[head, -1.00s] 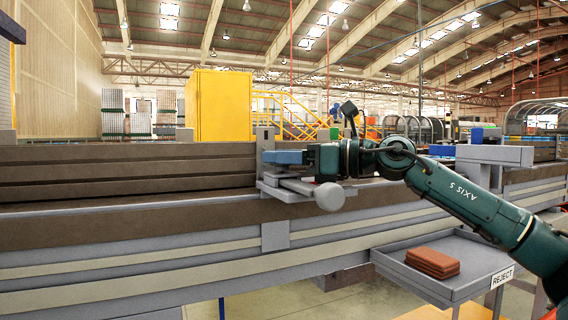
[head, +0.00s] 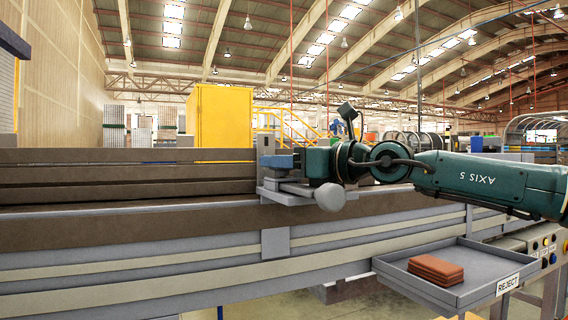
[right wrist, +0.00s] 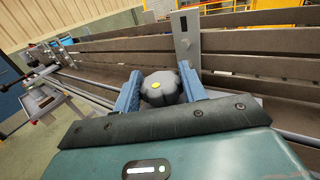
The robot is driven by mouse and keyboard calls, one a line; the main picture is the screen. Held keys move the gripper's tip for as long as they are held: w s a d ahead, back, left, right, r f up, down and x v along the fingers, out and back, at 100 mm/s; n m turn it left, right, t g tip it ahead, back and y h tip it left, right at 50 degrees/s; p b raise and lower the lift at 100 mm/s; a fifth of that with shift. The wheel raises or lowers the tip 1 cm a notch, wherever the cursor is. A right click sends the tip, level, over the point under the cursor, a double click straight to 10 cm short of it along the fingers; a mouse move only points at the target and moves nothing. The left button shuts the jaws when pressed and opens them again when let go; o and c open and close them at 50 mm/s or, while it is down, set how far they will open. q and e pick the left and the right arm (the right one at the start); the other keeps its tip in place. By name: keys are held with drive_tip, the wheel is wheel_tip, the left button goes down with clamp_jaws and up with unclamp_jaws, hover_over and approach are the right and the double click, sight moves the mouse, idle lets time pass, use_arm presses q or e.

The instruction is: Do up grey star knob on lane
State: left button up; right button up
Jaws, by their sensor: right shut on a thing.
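A slotted upright plate of the bracket (right wrist: 186,40) stands just beyond the knob in the wrist view. How tight the knob is cannot be seen. My left gripper is not in view.
A round grey ball handle (head: 329,197) sticks out below my right gripper. The conveyor lane's brown side rail (head: 120,228) runs across the view. A grey reject tray (head: 480,262) with reddish-brown slabs (head: 435,270) hangs in front at the right. Buttons (head: 546,250) are beside it.

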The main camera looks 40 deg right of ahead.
drive_tip(key=shift+d+r, duration=0.1)
drive_tip(key=shift+r, duration=0.25)
drive_tip(key=o, duration=1)
drive_tip(key=shift+f, duration=0.2)
drive_tip(key=shift+s, duration=0.1)
use_arm(q)
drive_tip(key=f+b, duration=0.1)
drive_tip(key=b, duration=0.1)
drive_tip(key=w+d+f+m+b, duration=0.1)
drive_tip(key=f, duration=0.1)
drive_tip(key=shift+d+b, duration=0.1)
drive_tip(key=shift+b, duration=0.3)
use_arm(e)
drive_tip(key=v, duration=1.3)
